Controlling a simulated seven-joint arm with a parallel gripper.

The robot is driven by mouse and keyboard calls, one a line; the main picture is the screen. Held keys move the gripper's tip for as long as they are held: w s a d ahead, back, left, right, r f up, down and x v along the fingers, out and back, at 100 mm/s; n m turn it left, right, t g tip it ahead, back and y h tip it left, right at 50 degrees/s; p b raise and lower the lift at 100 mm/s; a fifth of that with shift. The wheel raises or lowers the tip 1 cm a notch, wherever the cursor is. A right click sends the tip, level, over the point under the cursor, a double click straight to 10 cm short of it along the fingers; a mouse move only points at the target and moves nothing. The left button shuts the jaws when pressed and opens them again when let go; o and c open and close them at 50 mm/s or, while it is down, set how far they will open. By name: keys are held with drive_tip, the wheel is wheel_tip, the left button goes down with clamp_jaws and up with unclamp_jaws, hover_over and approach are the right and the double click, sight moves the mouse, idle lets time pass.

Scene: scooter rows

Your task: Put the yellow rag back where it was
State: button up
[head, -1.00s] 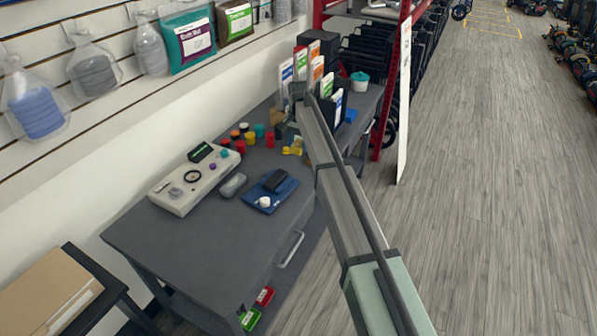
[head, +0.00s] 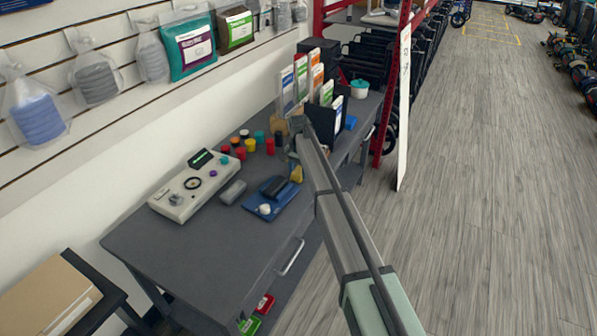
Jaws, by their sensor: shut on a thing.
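The yellow rag (head: 296,173) is a small bunched piece at the far right corner of the blue mat (head: 288,199) on the grey workbench. My gripper (head: 294,163) points down above it and is shut on it. My arm comes in from the lower right and hides some of the bench beside the rag. I cannot tell whether the rag touches the mat or hangs just above it.
On the mat are a dark block (head: 274,186) and a white knob (head: 264,209). A grey mouse-like piece (head: 233,192) and a white control box (head: 190,187) stand to the left. Several coloured caps (head: 240,153) and upright booklets (head: 301,77) are behind. The bench's near left is clear.

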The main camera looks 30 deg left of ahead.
sight(298, 171)
drive_tip(key=shift+f, duration=0.3)
drive_tip(key=o, duration=0.9)
wheel_tip(298, 171, up, 12)
drive_tip(key=shift+r, duration=0.15)
idle(0.4)
